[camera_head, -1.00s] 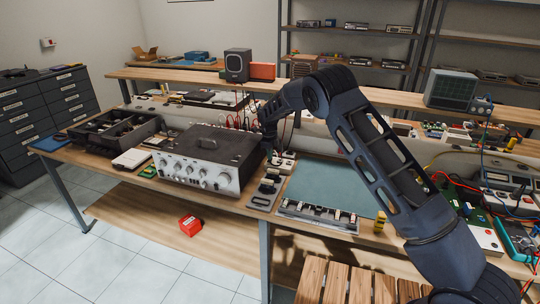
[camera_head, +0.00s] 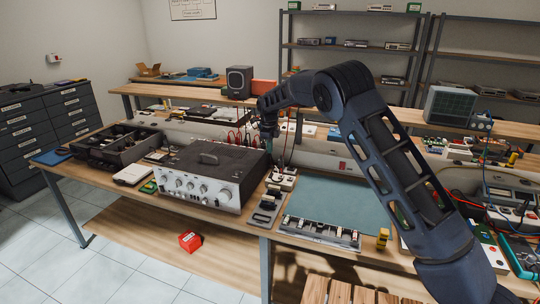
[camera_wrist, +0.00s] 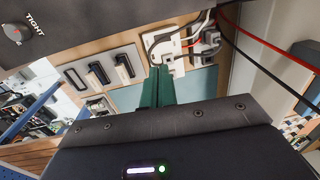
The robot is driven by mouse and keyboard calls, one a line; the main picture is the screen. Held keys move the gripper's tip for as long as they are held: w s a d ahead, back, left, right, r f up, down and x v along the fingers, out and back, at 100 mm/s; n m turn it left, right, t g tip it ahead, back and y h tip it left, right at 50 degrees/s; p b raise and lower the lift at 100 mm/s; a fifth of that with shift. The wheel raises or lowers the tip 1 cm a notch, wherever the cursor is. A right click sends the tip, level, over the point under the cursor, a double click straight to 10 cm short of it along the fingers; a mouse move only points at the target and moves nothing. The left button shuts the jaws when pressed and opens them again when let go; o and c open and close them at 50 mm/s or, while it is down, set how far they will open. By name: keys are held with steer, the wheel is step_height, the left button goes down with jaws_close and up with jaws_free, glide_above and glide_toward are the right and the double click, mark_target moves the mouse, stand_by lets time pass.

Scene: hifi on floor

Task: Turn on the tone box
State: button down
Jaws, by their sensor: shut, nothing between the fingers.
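The likeliest tone box is the large box (camera_head: 207,175) with a dark top, a top handle and a silver front with several knobs. It sits on the bench, left of centre. No label in view names it as the tone box. In the wrist view, a dark panel at top left, probably this box, carries a grey knob (camera_wrist: 14,32) with a red mark, beside the word "TIGHT". My gripper (camera_head: 269,136) is by the box's back right corner, apart from the front knobs. Its green fingers (camera_wrist: 157,85) are shut and hold nothing.
White socket modules (camera_head: 281,179) and a grey switch strip (camera_head: 266,208) lie right of the box. Red and black cables hang close to my gripper. A green mat (camera_head: 330,200) lies further right, and a dark parts tray (camera_head: 118,145) stands left.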

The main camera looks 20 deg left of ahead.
mark_target(272, 173)
steer(key=shift+r, duration=0.3)
steer(key=shift+w+a, duration=0.1)
steer(key=shift+w, duration=0.55)
steer(key=f, duration=0.4)
steer(key=w+f, duration=0.1)
steer(key=f, duration=0.9)
steer(key=shift+w, duration=0.35)
